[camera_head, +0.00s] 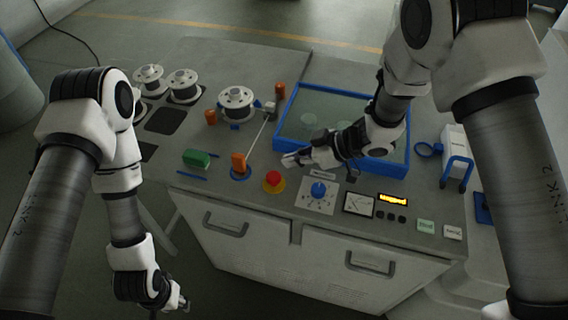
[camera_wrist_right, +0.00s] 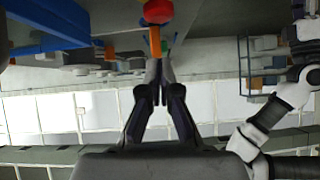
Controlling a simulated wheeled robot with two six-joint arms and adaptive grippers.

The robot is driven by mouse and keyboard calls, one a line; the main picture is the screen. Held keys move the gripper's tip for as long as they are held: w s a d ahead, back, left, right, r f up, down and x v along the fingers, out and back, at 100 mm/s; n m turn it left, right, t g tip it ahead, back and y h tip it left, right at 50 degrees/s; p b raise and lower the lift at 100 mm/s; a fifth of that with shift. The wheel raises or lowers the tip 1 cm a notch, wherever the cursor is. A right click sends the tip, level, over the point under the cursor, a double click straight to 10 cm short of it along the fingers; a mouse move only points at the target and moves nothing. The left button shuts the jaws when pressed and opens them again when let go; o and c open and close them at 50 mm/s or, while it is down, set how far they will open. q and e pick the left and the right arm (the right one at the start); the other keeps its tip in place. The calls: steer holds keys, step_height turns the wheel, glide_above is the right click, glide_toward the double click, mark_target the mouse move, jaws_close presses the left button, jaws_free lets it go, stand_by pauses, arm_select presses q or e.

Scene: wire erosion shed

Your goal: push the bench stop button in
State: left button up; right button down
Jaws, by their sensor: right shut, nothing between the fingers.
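The stop button (camera_head: 273,178) is a red mushroom head on a yellow base, on the front of the bench top. In the right wrist view its red head (camera_wrist_right: 158,11) is at the top, beyond my fingertips. My right gripper (camera_head: 290,159) is shut and empty, just behind and slightly right of the button in the head view. It shows in the wrist view with fingers together (camera_wrist_right: 160,68). I see no clear contact with the button. My left gripper (camera_head: 183,303) hangs low in front of the bench; its fingers are too small to judge.
A blue-rimmed tank (camera_head: 385,168) lies under my right forearm. An orange post (camera_head: 239,162) stands left of the button, and a blue knob (camera_head: 318,189) to its right. A green block (camera_head: 196,158) and several wire spools (camera_head: 236,102) are farther left.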

arm_select(q)
steer(key=shift+s+f+b, duration=0.1)
steer(key=shift+f+b, duration=0.45)
steer(key=shift+f, duration=0.4)
arm_select(e)
steer(key=v, duration=0.7)
steer(key=shift+w+a, duration=0.1)
steer(key=shift+w, duration=0.05)
arm_select(q)
steer(key=shift+f, duration=0.1)
